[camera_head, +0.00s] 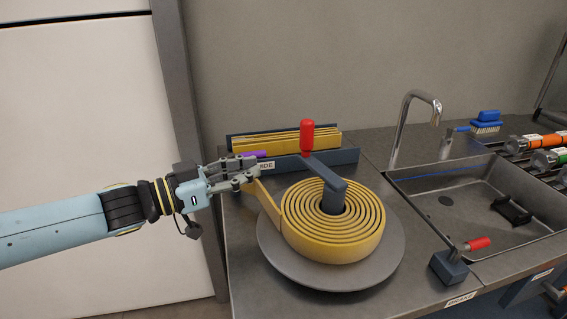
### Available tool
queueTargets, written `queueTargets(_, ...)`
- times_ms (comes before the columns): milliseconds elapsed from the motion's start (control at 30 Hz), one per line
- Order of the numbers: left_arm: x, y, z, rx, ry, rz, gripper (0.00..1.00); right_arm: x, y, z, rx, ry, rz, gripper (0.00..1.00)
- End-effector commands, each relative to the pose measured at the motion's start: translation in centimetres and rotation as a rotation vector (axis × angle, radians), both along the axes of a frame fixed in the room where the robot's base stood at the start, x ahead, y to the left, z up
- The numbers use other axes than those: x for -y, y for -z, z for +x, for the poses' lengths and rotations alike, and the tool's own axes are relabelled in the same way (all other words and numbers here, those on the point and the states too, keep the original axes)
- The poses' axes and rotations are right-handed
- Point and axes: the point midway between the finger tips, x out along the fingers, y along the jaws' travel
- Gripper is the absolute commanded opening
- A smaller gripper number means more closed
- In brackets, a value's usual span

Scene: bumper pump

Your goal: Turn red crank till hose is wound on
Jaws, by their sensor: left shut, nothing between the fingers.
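The red crank handle (307,137) stands upright on a dark blue crank arm (327,174) over the middle of the reel. The yellow hose (334,240) lies in a flat spiral of several turns on a round grey plate (278,262). Its outer end runs off toward the upper left, close to my left gripper (257,170). My left gripper is shut and empty, to the left of the red handle and apart from it. Its fingertips are beside the hose's free end; whether they touch it I cannot tell. My right gripper is not in view.
A blue holder (340,159) with yellow strips (285,142) stands behind the reel. A sink (470,205) with a tap (403,120) lies to the right. A small red-handled lever (478,243) stands at the front right. A blue brush (487,120) and bottles are at the back right.

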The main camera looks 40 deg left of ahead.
Motion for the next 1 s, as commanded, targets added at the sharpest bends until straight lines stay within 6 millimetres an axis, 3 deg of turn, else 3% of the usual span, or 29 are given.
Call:
queueTargets(433, 2.8, -0.3, 6.4, 0.003, -0.003, -0.001, 0.0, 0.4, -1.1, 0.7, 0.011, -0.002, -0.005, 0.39)
queueTargets(1000, 3.1, -0.1, 7.1, 0.0, 0.002, 0.001, 0.0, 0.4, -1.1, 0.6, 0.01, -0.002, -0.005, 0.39)
